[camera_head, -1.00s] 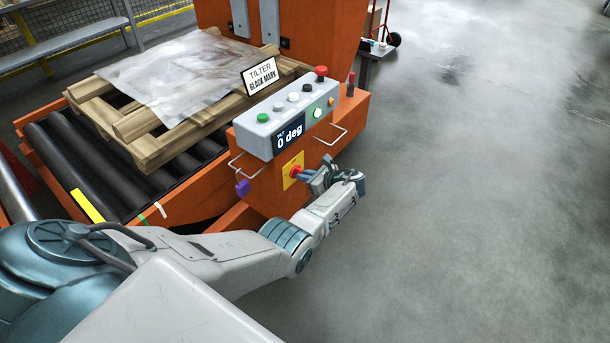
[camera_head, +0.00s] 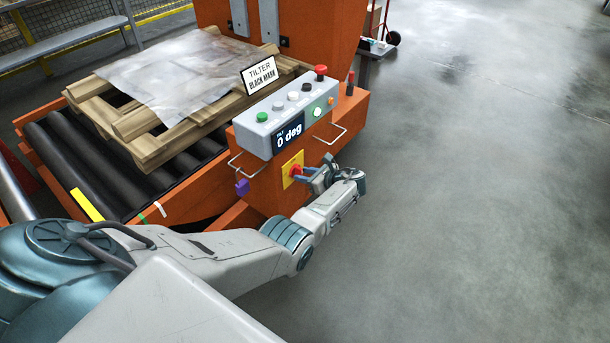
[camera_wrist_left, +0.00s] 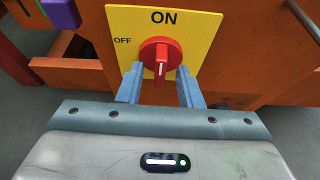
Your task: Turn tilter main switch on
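The main switch is a red rotary knob (camera_wrist_left: 160,54) on a yellow plate (camera_wrist_left: 196,32), on the front of the orange tilter cabinet. The plate reads ON at the top and OFF at the left. In the left wrist view the knob's handle and white mark stand vertical, in line with ON. My left gripper (camera_wrist_left: 160,88) is open, one finger on each side of the handle, with gaps visible between. In the head view the left gripper (camera_head: 306,175) is close in front of the red knob (camera_head: 295,171). My right gripper is not in view.
Above the switch is a grey control box (camera_head: 285,118) with several buttons and a "0 deg" display. Wire handles (camera_head: 333,135) stick out beside it. A purple block (camera_head: 242,187) is left of the switch. A wrapped pallet (camera_head: 150,150) lies on rollers. Floor at right is clear.

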